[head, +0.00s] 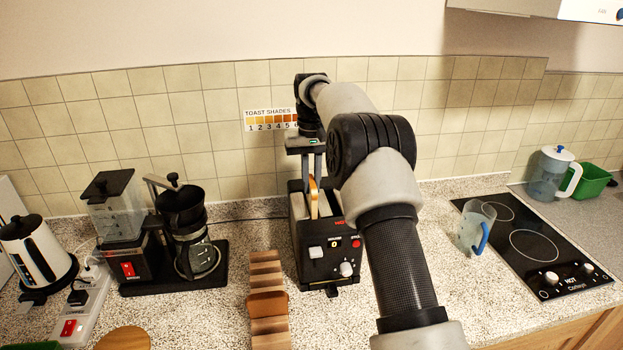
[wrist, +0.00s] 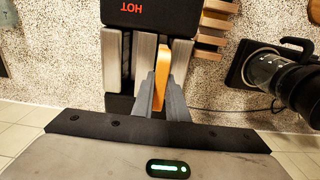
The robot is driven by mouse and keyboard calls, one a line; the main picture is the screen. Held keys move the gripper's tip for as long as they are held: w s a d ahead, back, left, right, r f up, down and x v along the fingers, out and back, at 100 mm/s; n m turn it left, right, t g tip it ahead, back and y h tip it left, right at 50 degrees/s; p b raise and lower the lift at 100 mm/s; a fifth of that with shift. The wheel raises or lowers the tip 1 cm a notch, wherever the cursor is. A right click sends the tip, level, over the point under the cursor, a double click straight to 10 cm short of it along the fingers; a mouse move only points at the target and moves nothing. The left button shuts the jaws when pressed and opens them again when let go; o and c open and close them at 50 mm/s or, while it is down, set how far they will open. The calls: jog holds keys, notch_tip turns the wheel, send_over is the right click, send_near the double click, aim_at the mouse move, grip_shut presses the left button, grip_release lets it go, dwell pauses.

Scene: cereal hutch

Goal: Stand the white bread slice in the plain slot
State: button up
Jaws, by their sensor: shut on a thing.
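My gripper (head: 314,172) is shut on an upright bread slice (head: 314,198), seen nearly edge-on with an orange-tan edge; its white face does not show. The slice also shows between the fingers in the wrist view (wrist: 163,70). The black toaster (head: 325,262) stands below, with a control panel on its front. In the wrist view the slice lies along a gap between two pale metal bars of the toaster (wrist: 145,62). Its lower edge is hidden, so I cannot tell how deep it sits. No marking that singles out the plain slot is readable.
A wooden slatted rack (head: 267,335) stands just left of the toaster. A coffee maker (head: 130,262) and white kettle (head: 38,250) are further left. A clear jug (head: 476,228) and black hob (head: 540,255) are to the right. A toast shade chart (head: 270,120) hangs behind.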

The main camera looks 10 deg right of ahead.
jog(key=shift+f+b, duration=0.4)
jog(key=shift+f, duration=0.95)
jog(key=o, duration=0.8)
jog(key=shift+o, duration=0.2)
notch_tip(320, 180, up, 12)
jog(key=shift+p, duration=0.8)
jog(key=shift+r, duration=0.1)
